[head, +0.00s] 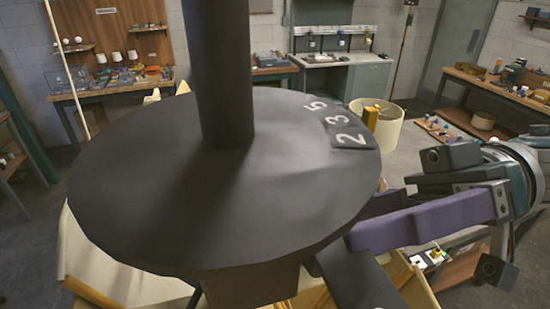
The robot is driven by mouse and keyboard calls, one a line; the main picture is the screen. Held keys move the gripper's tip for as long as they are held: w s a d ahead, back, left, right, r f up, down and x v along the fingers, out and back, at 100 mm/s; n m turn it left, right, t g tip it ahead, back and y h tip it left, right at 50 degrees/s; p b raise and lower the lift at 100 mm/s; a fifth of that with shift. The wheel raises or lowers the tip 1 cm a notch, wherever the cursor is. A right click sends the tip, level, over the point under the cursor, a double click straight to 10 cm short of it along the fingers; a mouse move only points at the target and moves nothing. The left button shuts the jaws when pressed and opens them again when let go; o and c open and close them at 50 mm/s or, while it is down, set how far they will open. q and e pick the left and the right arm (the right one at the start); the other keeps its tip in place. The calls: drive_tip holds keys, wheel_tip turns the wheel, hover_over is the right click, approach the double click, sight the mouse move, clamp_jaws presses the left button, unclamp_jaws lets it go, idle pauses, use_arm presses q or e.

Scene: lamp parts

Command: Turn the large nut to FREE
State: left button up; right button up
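A large dark round disc (130,185) fills the middle of the head view, with a thick dark pole (217,70) rising from it. I cannot make out a separate large nut or a FREE mark. My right gripper (352,242) comes in from the right, with a long purple finger reaching to the disc's lower right edge. Its tip end is at or behind the rim, so contact and opening cannot be told. My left gripper is not seen.
A cream lampshade (388,133) stands behind the disc on the right. Cream and tan surfaces (85,265) lie beneath the disc. Workbenches with small parts (110,88) and a grey cabinet (345,82) line the back wall. Grey floor is open at the left.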

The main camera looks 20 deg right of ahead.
drive_tip(key=d+b, duration=0.6)
drive_tip(key=d, duration=0.3)
